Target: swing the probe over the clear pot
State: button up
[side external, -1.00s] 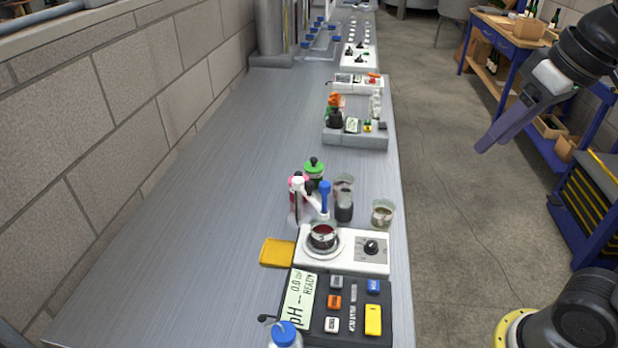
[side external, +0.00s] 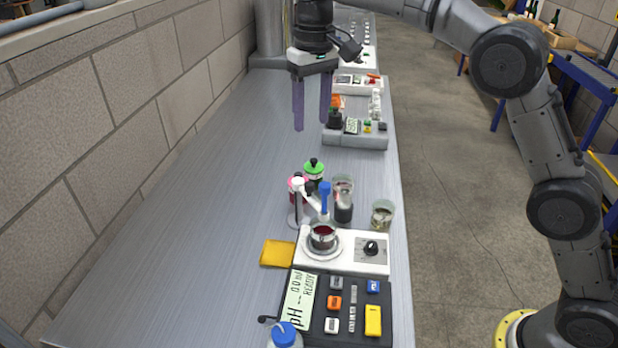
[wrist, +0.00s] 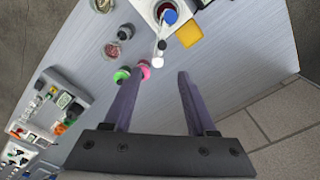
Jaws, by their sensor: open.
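The probe with a blue top (side external: 325,190) hangs from a white arm on a stand (side external: 298,205). It stands over a small pot of dark red liquid (side external: 323,238) on the white stirrer (side external: 345,262); the blue top also shows in the wrist view (wrist: 170,16). Two clear pots stand behind the stirrer: one with pale contents (side external: 383,215) at the bench edge, and one farther left (side external: 343,185), partly hidden by a dark piece. I cannot tell which is meant. My gripper (side external: 311,124) is open and empty, pointing down above the bench, beyond the probe stand.
Bottles with green (side external: 314,163) and pink (wrist: 144,68) caps stand close to the probe stand. A yellow cloth (side external: 277,253), a pH meter (side external: 340,308) and a blue-capped bottle (side external: 285,335) are nearer. A grey tray (side external: 355,138) lies beyond. The bench's left is clear.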

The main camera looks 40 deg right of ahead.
aim_at(309, 183)
jog(key=f, duration=1.5)
jog(key=shift+a, duration=0.3)
grip_shut()
dwell(0.8)
